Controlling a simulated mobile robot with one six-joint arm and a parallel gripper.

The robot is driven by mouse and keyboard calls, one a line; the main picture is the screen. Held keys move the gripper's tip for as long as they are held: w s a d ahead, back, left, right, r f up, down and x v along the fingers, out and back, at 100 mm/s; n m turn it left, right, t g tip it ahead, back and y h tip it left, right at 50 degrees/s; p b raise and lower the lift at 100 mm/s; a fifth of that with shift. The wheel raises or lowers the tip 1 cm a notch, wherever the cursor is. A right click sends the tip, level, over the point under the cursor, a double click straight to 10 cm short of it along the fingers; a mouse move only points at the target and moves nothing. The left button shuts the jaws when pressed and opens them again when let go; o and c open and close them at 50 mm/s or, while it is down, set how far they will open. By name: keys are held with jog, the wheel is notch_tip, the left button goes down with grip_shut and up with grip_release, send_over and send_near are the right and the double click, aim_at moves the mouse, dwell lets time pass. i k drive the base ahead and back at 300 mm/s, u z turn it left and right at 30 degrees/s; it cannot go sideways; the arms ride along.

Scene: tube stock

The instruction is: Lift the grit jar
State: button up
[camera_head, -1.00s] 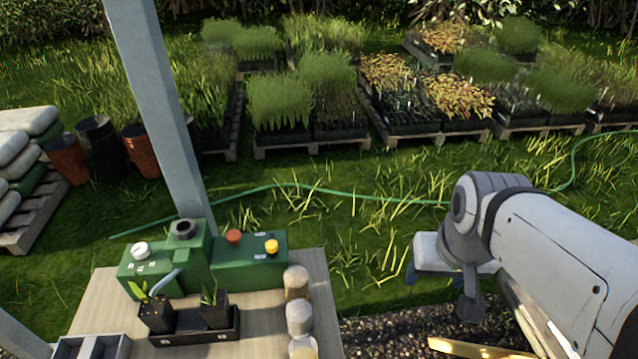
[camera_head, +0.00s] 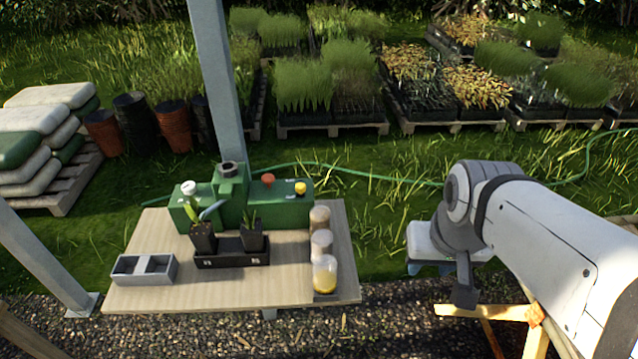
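Three lidded jars stand in a row along the right side of the wooden table: a brownish one (camera_head: 320,218) at the back, a pale greyish one (camera_head: 321,244) in the middle and one with yellow contents (camera_head: 325,275) at the front. I cannot read any label, so I cannot tell for sure which is the grit jar. All three stand upright on the table. My arm is at the right of the picture, apart from the jars, with open space between.
The table (camera_head: 230,290) carries a green machine (camera_head: 260,209) with coloured knobs, a black tray (camera_head: 230,259) with two potted plants and a grey divided box (camera_head: 145,269). A grey post (camera_head: 212,90) rises behind it. A yellow wooden trestle (camera_head: 490,312) stands below my arm. Gravel lies in front.

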aim_at(322, 238)
jog(key=u, duration=0.45)
jog(key=i, duration=0.4)
jog(key=z, duration=0.75)
jog(key=k, duration=1.3)
jog(key=u, duration=0.45)
jog(key=i, duration=0.75)
jog(key=u, duration=0.05)
